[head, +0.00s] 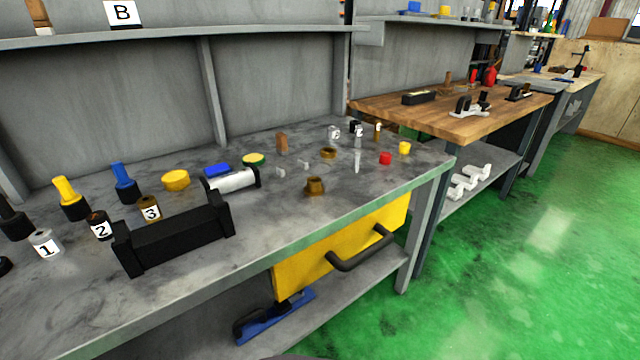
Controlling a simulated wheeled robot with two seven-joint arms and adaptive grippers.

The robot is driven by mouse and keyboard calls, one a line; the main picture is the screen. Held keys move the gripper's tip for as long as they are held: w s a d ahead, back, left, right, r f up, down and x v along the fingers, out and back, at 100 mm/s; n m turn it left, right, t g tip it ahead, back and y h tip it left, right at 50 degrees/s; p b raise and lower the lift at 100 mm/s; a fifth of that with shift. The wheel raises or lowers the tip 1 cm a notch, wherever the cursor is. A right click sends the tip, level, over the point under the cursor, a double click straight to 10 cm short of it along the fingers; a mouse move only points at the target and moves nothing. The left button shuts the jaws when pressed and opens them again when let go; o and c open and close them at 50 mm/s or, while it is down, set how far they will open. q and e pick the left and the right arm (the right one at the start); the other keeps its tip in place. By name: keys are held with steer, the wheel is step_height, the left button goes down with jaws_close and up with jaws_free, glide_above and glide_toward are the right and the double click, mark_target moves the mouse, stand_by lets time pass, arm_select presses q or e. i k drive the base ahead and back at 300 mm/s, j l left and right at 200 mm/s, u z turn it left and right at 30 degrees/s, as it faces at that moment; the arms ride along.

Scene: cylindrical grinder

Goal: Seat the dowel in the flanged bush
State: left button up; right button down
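A bronze-brown bush (315,187) with a wider flange stands on the grey bench, right of the middle of the head view. A second, lower brown ring-like piece (328,153) lies farther back. A slim pale metal pin (357,161) stands upright to the right of the bush, apart from it; it may be the dowel. A brown upright cylinder (281,144) stands farther back on the left; I cannot tell whether it is wooden. Neither of my grippers is in view.
A black cradle (175,241) and a silver cylinder (232,181) with black ends lie left of the bush. Red (385,158) and yellow (404,148) caps sit near the bench's right end. Numbered pieces and coloured-handled tools stand at the left. Bench surface around the bush is clear.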

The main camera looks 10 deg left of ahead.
mark_target(313, 188)
steer(key=i+l+u, duration=0.15)
steer(key=l+u, duration=0.35)
steer(key=i+l+u, duration=0.1)
steer(key=l+u, duration=0.25)
steer(key=u, duration=0.15)
steer(key=l+u, duration=0.95)
steer(key=k+j, duration=0.05)
steer(key=j, duration=0.05)
